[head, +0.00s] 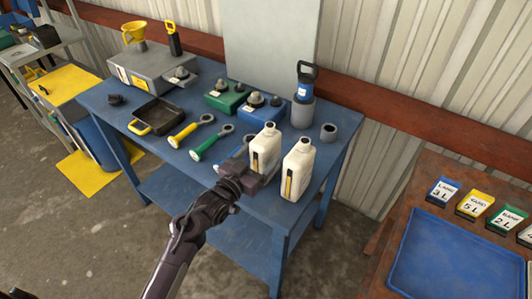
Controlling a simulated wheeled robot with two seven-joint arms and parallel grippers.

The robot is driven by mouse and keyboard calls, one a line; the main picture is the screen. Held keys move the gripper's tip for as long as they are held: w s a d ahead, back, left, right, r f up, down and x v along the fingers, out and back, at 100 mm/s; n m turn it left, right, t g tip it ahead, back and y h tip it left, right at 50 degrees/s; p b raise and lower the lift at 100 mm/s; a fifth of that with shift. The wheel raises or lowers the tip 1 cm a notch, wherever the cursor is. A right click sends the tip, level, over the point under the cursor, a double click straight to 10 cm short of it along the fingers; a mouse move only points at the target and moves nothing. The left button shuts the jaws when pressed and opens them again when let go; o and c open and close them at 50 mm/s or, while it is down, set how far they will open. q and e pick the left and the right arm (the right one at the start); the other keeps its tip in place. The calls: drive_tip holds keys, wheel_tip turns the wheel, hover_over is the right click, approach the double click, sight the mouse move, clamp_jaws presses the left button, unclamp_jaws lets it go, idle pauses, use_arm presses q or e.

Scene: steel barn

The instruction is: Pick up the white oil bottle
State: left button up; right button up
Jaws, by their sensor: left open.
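Two white bottles with dark and yellow label strips stand upright at the front right of the blue workbench (262,206). The left white bottle (268,146) is slightly farther back, and the right white bottle (299,170) is nearer the front edge. My left gripper (249,166) is at the left bottle's lower left side, with its jaws open. It partly covers the bottle's base, and I cannot tell whether it touches. The right bottle stands apart from the gripper. My right gripper is out of view.
A small grey cup (328,132) is at right. A blue tray (450,262) lies on a separate table.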

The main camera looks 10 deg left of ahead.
use_arm(q)
drive_tip(key=p+x, duration=0.1)
drive_tip(key=x, duration=0.3)
drive_tip(key=shift+c, duration=0.3)
drive_tip(key=c, duration=1.4)
drive_tip(key=shift+w+r, duration=0.1)
drive_tip(key=shift+c, duration=0.4)
drive_tip(key=shift+r, duration=0.1)
